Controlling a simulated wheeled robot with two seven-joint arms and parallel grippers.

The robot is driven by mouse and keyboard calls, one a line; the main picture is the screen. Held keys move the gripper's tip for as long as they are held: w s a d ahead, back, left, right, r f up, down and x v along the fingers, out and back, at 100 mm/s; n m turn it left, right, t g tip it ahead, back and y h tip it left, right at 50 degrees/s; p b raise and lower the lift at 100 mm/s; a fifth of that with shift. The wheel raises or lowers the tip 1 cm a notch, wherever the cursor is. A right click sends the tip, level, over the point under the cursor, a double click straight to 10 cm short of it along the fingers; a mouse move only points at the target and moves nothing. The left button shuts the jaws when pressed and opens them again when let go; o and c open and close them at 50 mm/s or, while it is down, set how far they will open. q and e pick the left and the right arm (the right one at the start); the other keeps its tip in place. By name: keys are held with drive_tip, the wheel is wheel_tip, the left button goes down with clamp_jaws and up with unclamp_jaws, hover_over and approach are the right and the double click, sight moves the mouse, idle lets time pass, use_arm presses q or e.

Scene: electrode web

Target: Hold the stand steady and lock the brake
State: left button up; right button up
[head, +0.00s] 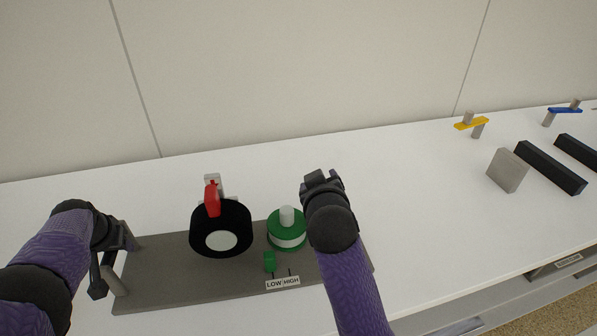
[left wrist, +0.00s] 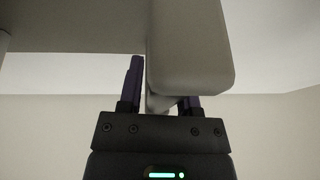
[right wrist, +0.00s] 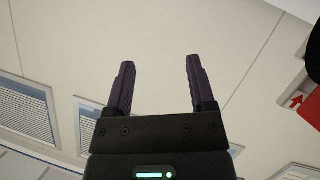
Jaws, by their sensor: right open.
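The stand is a grey base plate (head: 165,288) bearing a black roll (head: 237,214) with a pale hub. A red brake lever (head: 212,199) rises at the roll's top, before a light grey bracket (head: 215,180); part of the red lever also shows at the right wrist view's edge (right wrist: 312,122). A grey handle (head: 119,284) is at the plate's left end. My left gripper (head: 112,262) is shut on this handle, whose bar (left wrist: 190,50) fills much of the left wrist view. My right gripper (head: 321,178) is open and empty, right of the roll and apart from the lever.
A green knob (head: 287,236) with a white post stands right of the roll. A green slider (head: 270,262) sits by a LOW/HIGH label (head: 283,283). At right lie a grey block (head: 507,170), black bars (head: 550,168) and yellow (head: 471,124) and blue (head: 565,111) levered pieces.

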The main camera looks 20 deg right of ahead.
use_arm(q)
drive_tip(key=o, duration=0.4)
drive_tip(key=shift+c, duration=0.2)
drive_tip(key=shift+s+a+f, duration=0.1)
drive_tip(key=shift+a+f, duration=0.05)
drive_tip(key=shift+s+r, duration=0.1)
drive_tip(key=shift+r, duration=0.6)
drive_tip(key=v, duration=0.6)
drive_tip(key=shift+s+r, duration=0.1)
use_arm(e)
drive_tip(key=shift+f, duration=0.1)
